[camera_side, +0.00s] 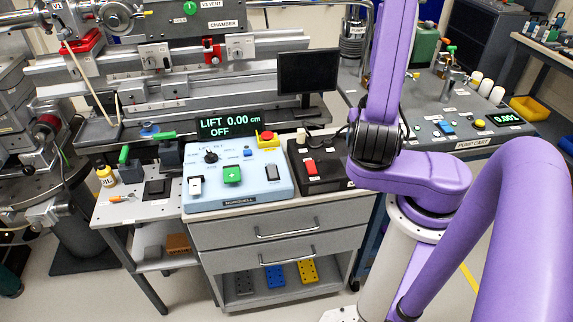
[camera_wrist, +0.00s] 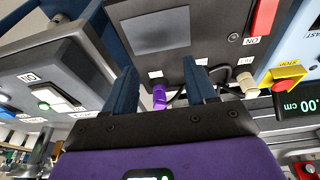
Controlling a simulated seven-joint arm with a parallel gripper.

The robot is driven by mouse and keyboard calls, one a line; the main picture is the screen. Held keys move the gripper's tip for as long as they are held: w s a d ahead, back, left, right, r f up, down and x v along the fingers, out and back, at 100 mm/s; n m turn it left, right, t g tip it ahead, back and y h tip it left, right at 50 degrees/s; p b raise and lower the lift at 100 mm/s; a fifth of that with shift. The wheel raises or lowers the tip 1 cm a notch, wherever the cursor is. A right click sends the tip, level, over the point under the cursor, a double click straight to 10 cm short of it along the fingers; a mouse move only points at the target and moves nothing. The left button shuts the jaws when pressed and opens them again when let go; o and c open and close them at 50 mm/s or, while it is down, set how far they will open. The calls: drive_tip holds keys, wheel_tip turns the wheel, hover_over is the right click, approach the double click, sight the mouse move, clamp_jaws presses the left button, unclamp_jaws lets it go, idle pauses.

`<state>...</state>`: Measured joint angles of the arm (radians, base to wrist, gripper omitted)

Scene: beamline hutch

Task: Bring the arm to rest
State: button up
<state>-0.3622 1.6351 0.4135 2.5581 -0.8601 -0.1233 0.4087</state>
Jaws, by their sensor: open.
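My gripper (camera_wrist: 162,78) shows in the wrist view as two dark blue fingers on a black mount. The fingers are spread apart, with nothing gripped between them. A small purple piece shows beyond the gap; I cannot tell what it is. In the side view my purple arm rises out of the top of the picture, and my gripper is not seen there. The wrist view shows a black box with a red switch (camera_wrist: 264,18), and a red stop button on yellow (camera_wrist: 288,76) at the right.
In the side view, the pale blue console (camera_side: 240,188) has a display reading LIFT 0.00 cm OFF (camera_side: 228,125). The black box (camera_side: 316,168) stands right of it. A side shelf (camera_side: 130,208) is at left, the pump cart (camera_side: 470,138) at right. Open floor shows in front.

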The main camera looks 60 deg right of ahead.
drive_tip(key=w+a+r+n, duration=0.2)
drive_tip(key=w+n, duration=0.1)
drive_tip(key=w, duration=0.3)
drive_tip(key=w+a+r+n, duration=0.1)
drive_tip(key=w+r+n, duration=0.15)
drive_tip(key=w, duration=0.35)
drive_tip(key=w+a+r+n, duration=0.35)
drive_tip(key=a+n, duration=0.25)
drive_tip(key=a, duration=0.3)
drive_tip(key=s+a+r+n+y, duration=0.1)
drive_tip(key=s+a+r+n, duration=0.1)
drive_tip(key=s, duration=0.5)
drive_tip(key=s+a+r+n+g+y, duration=0.1)
drive_tip(key=s+a+r+n, duration=0.1)
drive_tip(key=s+a+n, duration=0.3)
drive_tip(key=s+a+r+n, duration=0.2)
drive_tip(key=s+a, duration=0.4)
drive_tip(key=s, duration=0.3)
drive_tip(key=shift+r+n+g+y, duration=0.3)
drive_tip(key=shift+r+n+y, duration=0.1)
drive_tip(key=shift+n, duration=0.35)
drive_tip(key=shift+o, duration=0.2)
idle(2.2)
